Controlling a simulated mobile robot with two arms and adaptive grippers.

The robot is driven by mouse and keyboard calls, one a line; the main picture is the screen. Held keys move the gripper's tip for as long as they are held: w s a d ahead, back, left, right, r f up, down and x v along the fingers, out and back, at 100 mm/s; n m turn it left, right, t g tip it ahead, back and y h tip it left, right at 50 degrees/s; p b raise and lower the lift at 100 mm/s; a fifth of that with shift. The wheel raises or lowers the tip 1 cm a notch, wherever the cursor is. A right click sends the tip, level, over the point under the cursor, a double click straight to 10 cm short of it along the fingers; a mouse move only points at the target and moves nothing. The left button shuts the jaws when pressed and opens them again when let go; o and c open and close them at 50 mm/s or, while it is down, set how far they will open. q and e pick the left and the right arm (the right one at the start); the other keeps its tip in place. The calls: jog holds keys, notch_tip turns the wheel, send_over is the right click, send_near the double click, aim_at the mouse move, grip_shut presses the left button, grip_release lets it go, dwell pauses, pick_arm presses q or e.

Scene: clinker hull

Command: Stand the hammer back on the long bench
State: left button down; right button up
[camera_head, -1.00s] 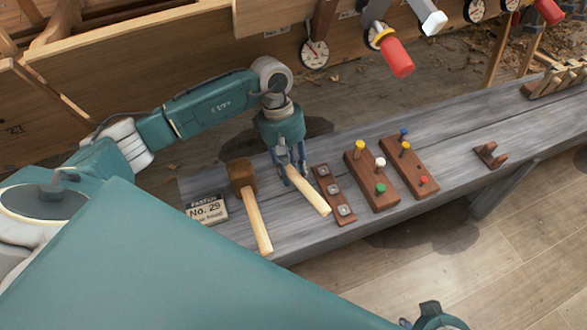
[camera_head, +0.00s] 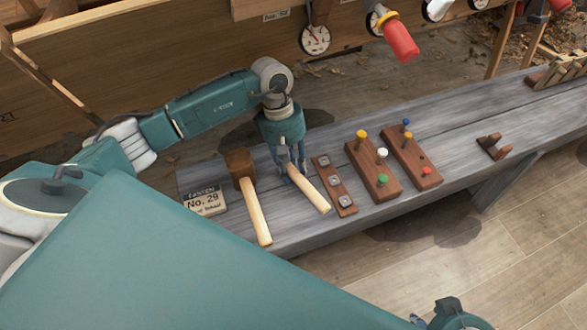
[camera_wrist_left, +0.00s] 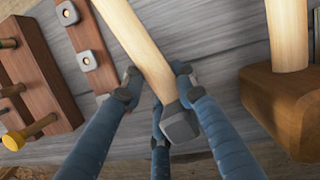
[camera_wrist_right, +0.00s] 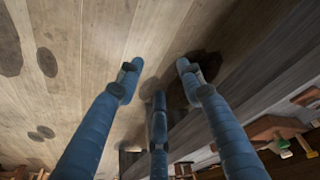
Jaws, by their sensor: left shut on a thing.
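The hammer, with a pale wooden handle (camera_head: 309,189) and a small dark grey head (camera_wrist_left: 180,122), is in my left gripper (camera_head: 292,172). In the left wrist view, the fingers (camera_wrist_left: 157,82) close around the handle just by the head. The handle slants across the grey long bench (camera_head: 460,130), low over it or on it; I cannot tell whether it touches. A mallet with a brown block head (camera_head: 240,164) and pale handle lies to its left. My right gripper (camera_head: 440,316) is off the bench's front side; its fingers (camera_wrist_right: 160,75) are spread and empty over the floor.
A brown strip with metal squares (camera_head: 335,185) lies just right of the hammer. Two peg blocks (camera_head: 373,170) (camera_head: 412,157) and a small brown rest (camera_head: 493,147) stand farther right. A "No. 29" card (camera_head: 205,201) lies at the left end. The hull (camera_head: 180,60) rises behind.

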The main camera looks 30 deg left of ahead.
pick_arm(q)
jog(key=shift+f+b, duration=0.3)
jog(key=shift+b, duration=0.05)
pick_arm(e)
jog(key=shift+f, duration=0.35)
pick_arm(q)
jog(key=c, duration=1.3)
grip_release()
pick_arm(e)
jog(key=shift+r, duration=0.1)
pick_arm(q)
jog(key=shift+r+p, duration=0.35)
jog(key=shift+r, duration=0.05)
notch_tip(320, 180, up, 2)
jog(key=shift+r+p, duration=0.1)
jog(key=shift+p, duration=0.55)
notch_tip(320, 180, up, 5)
jog(key=p, duration=0.2)
jog(key=shift+p, duration=0.3)
pick_arm(e)
jog(key=s+f+x, duration=0.1)
jog(key=s+x, duration=0.1)
jog(key=x, duration=1)
jog(key=shift+s+g, duration=0.35)
jog(key=shift+g, duration=0.05)
pick_arm(q)
jog(key=shift+d, duration=0.1)
pick_arm(e)
jog(key=shift+r, duration=0.1)
